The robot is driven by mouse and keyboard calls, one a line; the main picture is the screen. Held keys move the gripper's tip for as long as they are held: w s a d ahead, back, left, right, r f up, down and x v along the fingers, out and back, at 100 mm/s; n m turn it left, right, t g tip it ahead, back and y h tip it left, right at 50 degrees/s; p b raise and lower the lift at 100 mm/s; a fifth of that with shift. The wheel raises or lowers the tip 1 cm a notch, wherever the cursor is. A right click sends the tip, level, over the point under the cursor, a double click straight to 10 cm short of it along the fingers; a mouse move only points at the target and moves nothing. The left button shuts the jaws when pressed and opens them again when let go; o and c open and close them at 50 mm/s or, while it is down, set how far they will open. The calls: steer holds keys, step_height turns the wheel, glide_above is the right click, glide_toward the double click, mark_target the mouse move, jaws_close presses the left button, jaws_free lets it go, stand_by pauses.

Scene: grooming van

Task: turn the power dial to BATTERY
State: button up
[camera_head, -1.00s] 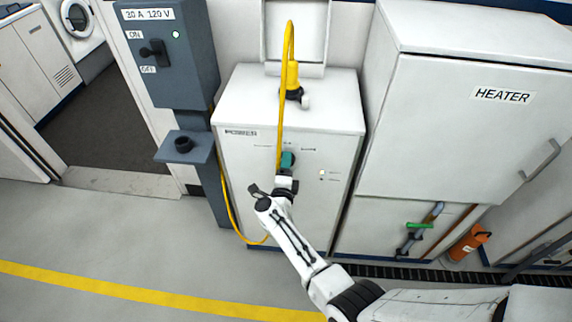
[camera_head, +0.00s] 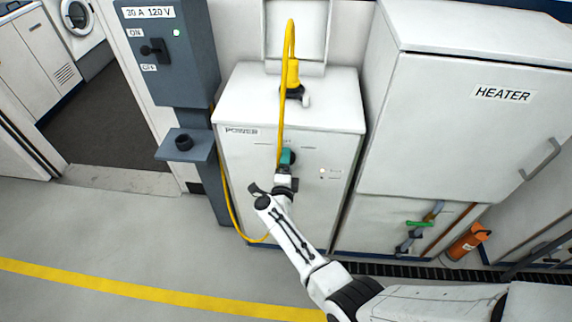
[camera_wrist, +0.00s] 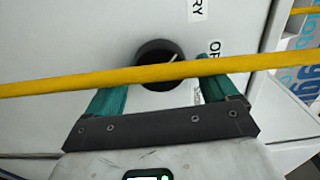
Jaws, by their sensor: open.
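The power dial (camera_wrist: 152,50) is a round black knob on the white power cabinet (camera_head: 240,170). Its white pointer line points up and right in the wrist view, roughly toward a partly hidden label starting "OF" (camera_wrist: 213,48). A label ending in "RY" (camera_wrist: 197,10) sits above that. My gripper (camera_head: 287,157) is at the cabinet front and hides the dial in the head view. In the wrist view my gripper (camera_wrist: 158,84) is open, its teal fingers to either side of the dial. Whether they touch it cannot be told.
A yellow cable (camera_wrist: 60,84) crosses in front of my fingers and the dial's lower part. It hangs from a plug (camera_head: 292,78) on the cabinet top. A grey switch box (camera_head: 180,60) stands left, the heater cabinet (camera_head: 470,140) right. The floor (camera_head: 120,235) in front is clear.

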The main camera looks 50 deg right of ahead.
steer(key=p+v, duration=0.1)
steer(key=v, duration=0.9)
steer(key=shift+s+a+p, duration=0.3)
steer(key=shift+p, duration=0.05)
steer(key=shift+w, duration=0.1)
steer(key=w+a+r+n+t+y+b, duration=0.1)
steer(key=a+r+n+t+y, duration=0.15)
steer(key=a+n+y, duration=0.55)
steer(key=w+a+r+n+t+y+b, duration=0.1)
steer(key=w+a+r+n+t+y, duration=0.2)
steer(key=n+y, duration=0.5)
steer(key=s+a+f+n+g+y, duration=0.1)
steer(key=s+a+f+n+g, duration=0.15)
steer(key=s+n, duration=0.2)
steer(key=s+a+f+n+g+y, duration=0.1)
steer(key=s+a+f+n+g, duration=0.15)
steer(key=s+n, duration=0.2)
steer(key=s+d+g+h, duration=0.1)
steer(key=s+d+g, duration=0.1)
steer(key=s, duration=0.5)
steer(key=s+d+n+g+h+b, duration=0.1)
steer(key=s+d+g, duration=0.1)
steer(key=s+g, duration=0.3)
steer(key=s+d+n+g+h, duration=0.1)
steer(key=s+d+g+h, duration=0.1)
steer(key=s, duration=0.9)
steer(key=shift+d+r+g+b, duration=0.4)
steer(key=shift+d+g, duration=0.15)
steer(key=shift+g, duration=0.2)
